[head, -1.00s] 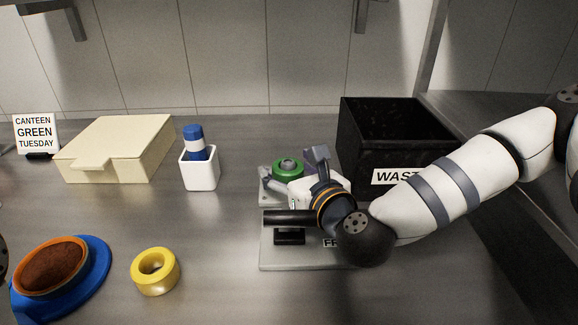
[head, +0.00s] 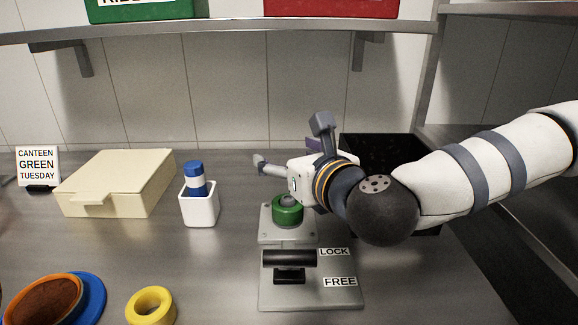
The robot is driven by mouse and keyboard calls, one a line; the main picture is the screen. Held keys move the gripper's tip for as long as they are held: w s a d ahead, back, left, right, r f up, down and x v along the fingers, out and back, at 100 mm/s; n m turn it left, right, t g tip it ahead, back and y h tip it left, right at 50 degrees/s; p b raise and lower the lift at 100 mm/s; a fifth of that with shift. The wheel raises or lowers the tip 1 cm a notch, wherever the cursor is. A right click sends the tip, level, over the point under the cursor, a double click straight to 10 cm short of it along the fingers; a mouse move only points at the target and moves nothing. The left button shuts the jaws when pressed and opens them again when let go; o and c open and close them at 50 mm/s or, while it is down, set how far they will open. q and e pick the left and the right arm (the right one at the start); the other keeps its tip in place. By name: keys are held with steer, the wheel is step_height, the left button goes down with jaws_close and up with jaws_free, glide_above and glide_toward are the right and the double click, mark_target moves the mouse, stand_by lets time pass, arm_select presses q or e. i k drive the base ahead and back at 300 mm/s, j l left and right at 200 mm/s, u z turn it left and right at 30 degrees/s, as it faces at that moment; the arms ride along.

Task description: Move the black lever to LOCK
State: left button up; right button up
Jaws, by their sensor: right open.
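The black lever (head: 289,258) is a thick horizontal bar above a dark mount on a grey plate (head: 310,300). Its right end lies just left of the LOCK label (head: 334,251). The FREE label (head: 340,282) is lower, nearer the plate's front edge. My right gripper (head: 290,147) is open, its fingers spread, above and behind the lever and apart from it. Nothing shows between its fingers. My left gripper is not in view.
A green ring (head: 288,213) sits around a grey post behind the lever, just below my right gripper. My right arm partly hides the black bin (head: 385,150). A white cup (head: 199,209), cream box (head: 120,180) and yellow ring (head: 150,307) are left.

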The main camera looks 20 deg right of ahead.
mark_target(283, 259)
steer(key=k+j, duration=1.05)
steer(key=j, duration=0.2)
steer(key=k+j, duration=0.55)
steer(key=j, duration=0.1)
